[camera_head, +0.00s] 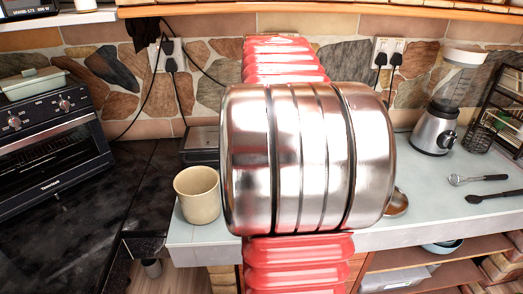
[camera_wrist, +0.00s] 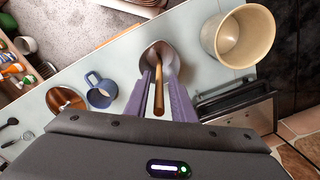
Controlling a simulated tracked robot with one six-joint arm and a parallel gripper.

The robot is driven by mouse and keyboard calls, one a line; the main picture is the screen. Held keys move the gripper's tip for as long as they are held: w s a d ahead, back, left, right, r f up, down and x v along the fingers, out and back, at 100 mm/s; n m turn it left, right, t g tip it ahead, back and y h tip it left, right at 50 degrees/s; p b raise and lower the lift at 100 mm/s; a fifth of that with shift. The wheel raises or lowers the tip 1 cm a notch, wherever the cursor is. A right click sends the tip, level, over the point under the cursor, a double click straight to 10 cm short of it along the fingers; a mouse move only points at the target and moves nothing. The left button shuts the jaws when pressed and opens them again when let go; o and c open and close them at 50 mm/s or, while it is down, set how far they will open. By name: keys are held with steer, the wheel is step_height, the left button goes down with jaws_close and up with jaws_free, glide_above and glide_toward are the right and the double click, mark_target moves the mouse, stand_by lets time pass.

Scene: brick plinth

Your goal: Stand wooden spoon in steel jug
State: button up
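The wooden spoon (camera_wrist: 159,95) shows in the wrist view as a brown handle pointing up toward the camera. Its lower end lies within the outline of the steel jug (camera_wrist: 160,48), a shiny pointed rim seen from above. How deep the spoon sits is hidden. My gripper (camera_wrist: 162,76) has its two purple fingers on either side of the handle, with narrow gaps visible between fingers and handle. In the head view my arm blocks the jug, the spoon and the gripper.
A beige pot (camera_head: 197,195) stands left of my arm, close to the jug in the wrist view. A blue mug (camera_wrist: 100,91) and a copper-coloured bowl (camera_wrist: 66,99) stand on the other side. A blender (camera_head: 438,125), whisk (camera_head: 475,179) and black spoon (camera_head: 492,197) are farther right.

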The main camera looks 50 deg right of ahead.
steer(key=shift+o, duration=0.9)
steer(key=shift+r, duration=0.1)
step_height(320, 180, up, 14)
steer(key=shift+f, duration=0.2)
stand_by(1.3)
